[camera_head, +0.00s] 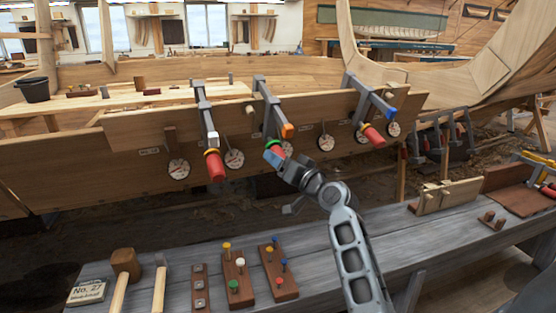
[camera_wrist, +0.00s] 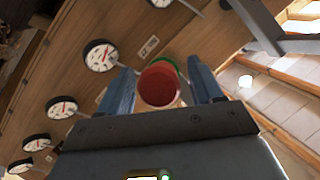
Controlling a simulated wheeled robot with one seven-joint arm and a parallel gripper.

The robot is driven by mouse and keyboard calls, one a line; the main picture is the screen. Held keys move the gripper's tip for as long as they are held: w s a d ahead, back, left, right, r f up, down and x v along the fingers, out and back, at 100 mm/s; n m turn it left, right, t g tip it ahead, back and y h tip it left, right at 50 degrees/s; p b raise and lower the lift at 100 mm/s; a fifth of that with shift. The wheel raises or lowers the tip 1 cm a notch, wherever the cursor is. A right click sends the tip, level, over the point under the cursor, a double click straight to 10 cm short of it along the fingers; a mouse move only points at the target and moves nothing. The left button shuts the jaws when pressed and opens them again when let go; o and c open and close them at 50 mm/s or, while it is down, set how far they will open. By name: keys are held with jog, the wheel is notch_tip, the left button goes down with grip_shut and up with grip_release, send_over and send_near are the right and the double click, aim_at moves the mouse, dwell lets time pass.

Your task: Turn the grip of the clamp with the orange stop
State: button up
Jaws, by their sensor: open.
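The clamp with the orange stop (camera_head: 288,130) is the middle one of three on the hull plank, with a grey bar (camera_head: 265,92). Its red grip (camera_head: 287,148) has a green collar (camera_head: 272,143) and is partly hidden by my gripper (camera_head: 273,158). In the wrist view the round end of the red grip (camera_wrist: 159,86) sits between the two blue fingers of my gripper (camera_wrist: 161,72), with the green collar beyond. The fingers are open, one on each side of the grip. I cannot tell whether either finger touches it.
A clamp with a white stop (camera_head: 213,140) hangs to the left, and one with a blue stop (camera_head: 391,114) to the right. Several dials (camera_head: 234,159) line the plank. The grey bench (camera_head: 330,262) below holds mallets (camera_head: 124,262) and peg blocks (camera_head: 238,278).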

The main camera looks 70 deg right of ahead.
jog(key=v, duration=0.6)
jog(key=shift+s, duration=0.15)
dwell(1.2)
jog(key=s+a+f+n+g+y+p, duration=0.1)
jog(key=a+f+n+y+p, duration=0.3)
jog(key=a, duration=0.7)
jog(key=s+a+n+y+p, duration=0.1)
jog(key=s+a+n+p, duration=0.1)
jog(key=s+a, duration=0.4)
jog(key=s+a+n+y+p, duration=0.1)
jog(key=s+a, duration=0.5)
jog(key=a, duration=0.8)
jog(key=shift+a+n+p, duration=0.35)
jog(key=shift+n+p, duration=0.15)
jog(key=s+a+r+n+y+p, duration=0.1)
jog(key=s+a+r, duration=0.1)
jog(key=s, duration=0.1)
jog(key=s+a+r+n+y, duration=0.1)
jog(key=s+a+r+n, duration=0.1)
jog(key=s+a+r, duration=0.1)
jog(key=s+a+r+n+y+p, duration=0.1)
jog(key=s+a+r, duration=0.1)
jog(key=s+a, duration=0.1)
jog(key=shift+a+r+y+p, duration=0.15)
jog(key=shift+y+p, duration=0.15)
jog(key=shift+p, duration=0.05)
